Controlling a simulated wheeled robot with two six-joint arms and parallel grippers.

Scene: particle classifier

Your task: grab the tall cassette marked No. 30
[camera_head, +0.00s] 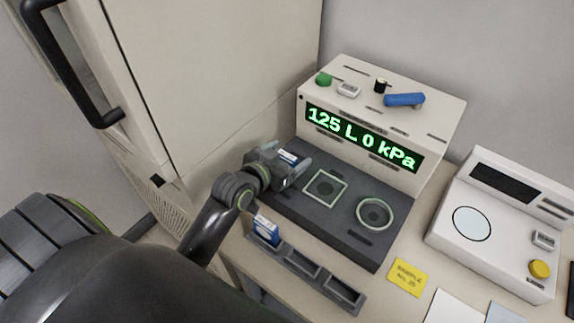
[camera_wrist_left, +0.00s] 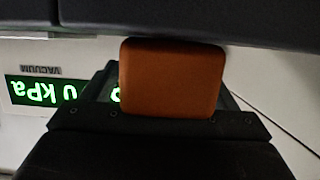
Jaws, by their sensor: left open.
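My left gripper (camera_head: 291,165) is open over the left end of the dark top of the classifier machine (camera_head: 378,250). A small blue-and-white piece (camera_head: 289,157), possibly a cassette, shows between or just behind its fingers; I cannot tell which. A blue-and-white cassette (camera_head: 266,229) stands upright in the left slot of the dark rack (camera_head: 322,284) in front. No number is legible on either. In the left wrist view a plain orange-brown rounded block (camera_wrist_left: 172,78) fills the middle close up; I cannot tell what it is. My right gripper is out of view.
The machine's display (camera_head: 362,138) reads "125 L 0 kPa". A green knob, a small device, a black cylinder and a blue tool (camera_head: 404,100) lie on its top. A yellow note (camera_head: 408,276) and a white balance-like device (camera_head: 492,230) are right. A tall cabinet (camera_head: 200,70) bounds the left.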

